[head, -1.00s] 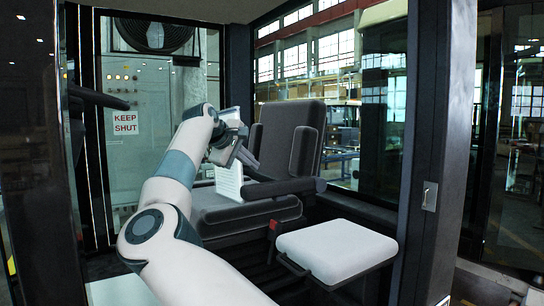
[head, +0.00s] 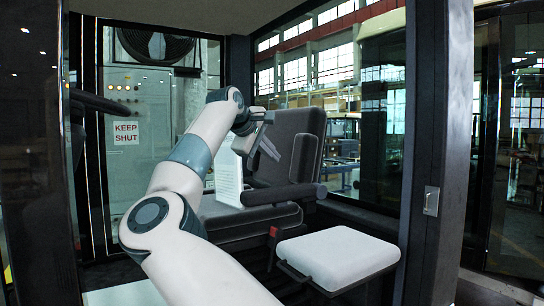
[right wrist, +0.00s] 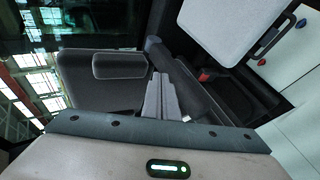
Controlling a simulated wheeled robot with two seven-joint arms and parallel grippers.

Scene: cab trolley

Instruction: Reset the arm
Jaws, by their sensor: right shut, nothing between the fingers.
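My right arm reaches from the bottom of the head view into the cab. My right gripper (head: 268,150) is in front of the dark seat's backrest, above the seat cushion. Its fingers are closed together with nothing between them. In the right wrist view the gripper (right wrist: 160,92) shows as grey fingers side by side, with the seat behind. My left gripper is not in view.
The dark operator's seat (head: 297,128) has an armrest on its right. A white lined sheet (head: 228,175) stands upright by the seat. A pale padded stool (head: 338,255) is at the front right. A dark door post (head: 430,150) bounds the opening.

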